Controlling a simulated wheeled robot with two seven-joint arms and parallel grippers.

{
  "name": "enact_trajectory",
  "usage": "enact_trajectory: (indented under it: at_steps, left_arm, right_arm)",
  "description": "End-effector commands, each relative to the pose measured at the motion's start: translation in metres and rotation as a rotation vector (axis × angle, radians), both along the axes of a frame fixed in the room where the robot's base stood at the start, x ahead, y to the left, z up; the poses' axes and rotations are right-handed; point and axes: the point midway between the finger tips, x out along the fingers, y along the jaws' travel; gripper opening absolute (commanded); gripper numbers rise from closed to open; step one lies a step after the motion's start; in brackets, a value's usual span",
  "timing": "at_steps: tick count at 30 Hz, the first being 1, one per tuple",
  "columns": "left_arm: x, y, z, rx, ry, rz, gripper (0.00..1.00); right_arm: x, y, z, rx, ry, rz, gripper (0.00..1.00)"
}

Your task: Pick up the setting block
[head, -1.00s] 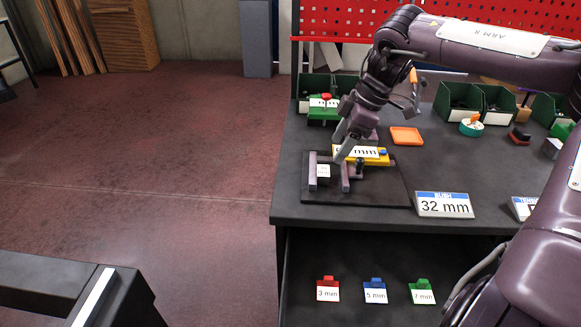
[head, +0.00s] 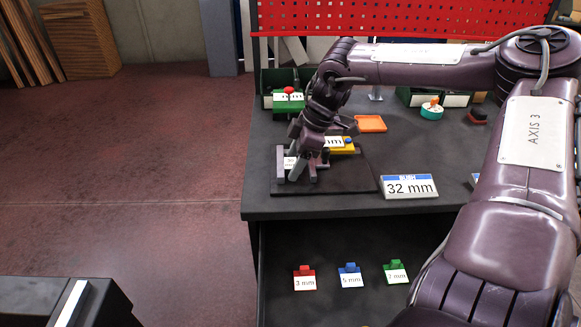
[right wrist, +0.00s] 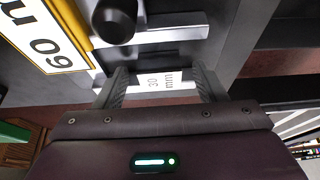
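A small block with a white 30 mm label (head: 290,162) sits at the left part of the black plate (head: 345,184). I take it as the setting block. It also shows in the right wrist view (right wrist: 165,82). My right gripper (head: 297,172) reaches down over it, with one finger on each side. In the wrist view my right gripper (right wrist: 163,88) is open around the label; I cannot tell whether the fingers touch the block. The fingers hide part of it in the head view. My left gripper is not in view.
A yellow labelled piece (head: 342,146) with a dark knob (right wrist: 115,20) is close beside the gripper. A 32 mm sign (head: 409,187), an orange tray (head: 370,124) and a green piece (head: 288,104) are nearby. Tags of 3, 5 and 7 mm lie in the open drawer (head: 325,245).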

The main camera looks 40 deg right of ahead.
Motion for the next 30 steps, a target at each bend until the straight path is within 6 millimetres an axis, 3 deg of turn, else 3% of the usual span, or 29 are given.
enact_trajectory:
  at_steps: [2,12,23,30]
  left_arm:
    - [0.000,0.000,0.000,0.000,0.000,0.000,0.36]
    - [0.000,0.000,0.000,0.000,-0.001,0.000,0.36]
    - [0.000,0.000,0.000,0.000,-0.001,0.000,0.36]
    - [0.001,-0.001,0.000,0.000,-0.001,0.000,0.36]
  right_arm:
    - [0.000,0.000,0.000,0.000,0.000,0.000,0.53]
    - [0.000,0.000,0.001,0.000,-0.001,0.000,0.09]
    - [0.001,0.000,0.009,-0.001,-0.004,0.001,0.08]
    - [0.002,0.000,0.047,-0.003,-0.007,0.001,0.08]
